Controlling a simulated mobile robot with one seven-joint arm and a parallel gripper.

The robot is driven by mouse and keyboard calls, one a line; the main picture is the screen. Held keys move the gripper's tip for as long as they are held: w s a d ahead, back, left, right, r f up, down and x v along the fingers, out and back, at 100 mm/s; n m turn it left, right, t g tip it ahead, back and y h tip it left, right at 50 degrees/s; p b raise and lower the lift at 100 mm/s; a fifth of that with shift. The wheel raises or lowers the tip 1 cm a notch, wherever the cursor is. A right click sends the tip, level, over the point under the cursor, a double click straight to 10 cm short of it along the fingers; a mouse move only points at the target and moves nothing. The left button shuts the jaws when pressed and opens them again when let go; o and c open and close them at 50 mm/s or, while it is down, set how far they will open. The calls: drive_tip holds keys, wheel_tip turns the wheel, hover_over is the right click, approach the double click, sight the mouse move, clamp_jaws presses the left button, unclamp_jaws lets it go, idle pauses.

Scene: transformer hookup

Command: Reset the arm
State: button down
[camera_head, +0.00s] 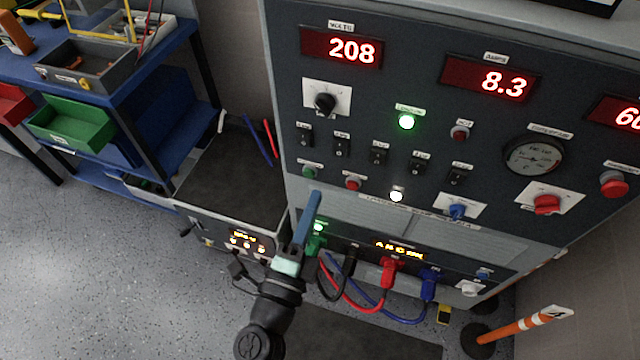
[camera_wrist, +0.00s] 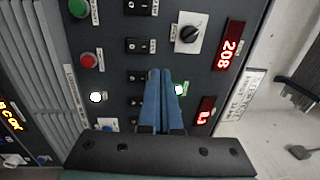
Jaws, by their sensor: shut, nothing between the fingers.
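My gripper (camera_head: 314,196) has long blue fingers and is in front of the lower left part of the dark control panel (camera_head: 400,75). Its fingers are together with nothing between them. In the wrist view the closed fingers (camera_wrist: 160,74) point at the panel face, over the black rocker switches and close to a lit white-green lamp. I cannot tell whether the tips touch the panel. My dark arm reaches up from the bottom of the head view. Green, black, red and blue plugs (camera_head: 389,272) sit in the lower connector row, and the fingers and wrist partly cover the green one.
Displays read 208 (camera_head: 341,48) and 8.3 (camera_head: 490,80). A red knob (camera_head: 546,204) and red button (camera_head: 613,184) protrude at right. Cables hang below the plugs. A dark-topped unit (camera_head: 225,172) stands left, beside a blue workbench (camera_head: 150,75) with bins. An orange-striped post (camera_head: 515,328) stands lower right. Floor at lower left is clear.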

drive_tip(key=shift+s+a, duration=0.1)
drive_tip(key=shift+s, duration=0.25)
drive_tip(key=shift+r, duration=0.1)
idle(0.3)
drive_tip(key=w+a+r+n+t+y+p, duration=0.1)
drive_tip(key=a+r+n+t+y, duration=0.3)
drive_tip(key=r, duration=0.8)
drive_tip(key=w+r+n+t+y+p, duration=0.15)
drive_tip(key=r+n, duration=0.35)
drive_tip(key=r, duration=0.7)
drive_tip(key=w+a+r+n+t+y, duration=0.2)
drive_tip(key=r+n+y, duration=0.25)
drive_tip(key=r, duration=0.75)
drive_tip(key=s+d+r+n+h, duration=0.1)
drive_tip(key=s+d+r+n, duration=0.1)
drive_tip(key=r, duration=0.5)
drive_tip(key=s+d+r+n+t+h+p, duration=0.1)
drive_tip(key=s+d+r+n, duration=0.2)
drive_tip(key=r, duration=0.4)
drive_tip(key=s+d+r+n+h, duration=0.2)
drive_tip(key=s+d+r+n, duration=0.1)
drive_tip(key=s+r, duration=0.2)
wheel_tip(320, 180, up, 2)
drive_tip(key=shift+r+p, duration=0.2)
drive_tip(key=shift+p, duration=0.2)
drive_tip(key=shift+a+t, duration=0.1)
drive_tip(key=shift+t, duration=0.15)
